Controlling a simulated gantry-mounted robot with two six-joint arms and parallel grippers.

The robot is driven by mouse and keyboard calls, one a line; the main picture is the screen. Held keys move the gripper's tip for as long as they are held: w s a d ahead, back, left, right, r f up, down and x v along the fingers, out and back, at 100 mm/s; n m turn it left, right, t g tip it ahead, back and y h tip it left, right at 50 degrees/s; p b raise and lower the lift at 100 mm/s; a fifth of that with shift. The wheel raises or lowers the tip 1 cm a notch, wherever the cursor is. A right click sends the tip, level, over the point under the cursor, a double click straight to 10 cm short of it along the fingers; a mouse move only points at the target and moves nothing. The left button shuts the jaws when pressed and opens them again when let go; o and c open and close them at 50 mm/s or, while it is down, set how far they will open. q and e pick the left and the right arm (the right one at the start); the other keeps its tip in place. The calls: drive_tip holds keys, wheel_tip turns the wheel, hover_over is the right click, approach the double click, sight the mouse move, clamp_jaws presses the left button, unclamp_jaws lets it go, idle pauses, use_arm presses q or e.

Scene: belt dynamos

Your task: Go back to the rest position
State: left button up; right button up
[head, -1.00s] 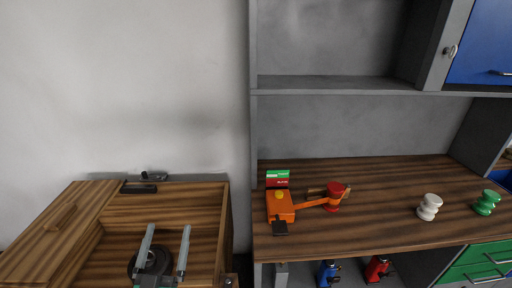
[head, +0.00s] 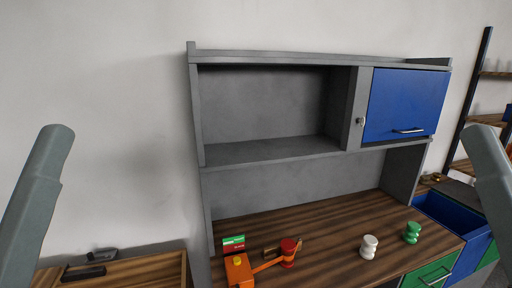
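Parts of both my arms show as grey links at the left and right edges of the head view. Neither gripper is in the frame, so their fingers are hidden. On the wooden desk top (head: 330,228) stands an orange device (head: 238,270) with an arm reaching to a red part (head: 289,250). A small green, white and red box (head: 233,243) sits behind the orange device. A white knobbed piece (head: 368,246) and a green knobbed piece (head: 412,232) stand upright to the right on the desk.
A grey shelf unit (head: 272,153) rises behind the desk, with a closed blue cabinet door (head: 405,104) at upper right. A wooden bench (head: 150,268) with a dark clamp-like item (head: 84,273) is at lower left. An open blue drawer (head: 451,213) stands at right.

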wheel_tip(320, 180, up, 30)
drive_tip(key=p, duration=2.7)
drive_tip(key=shift+r, duration=0.2)
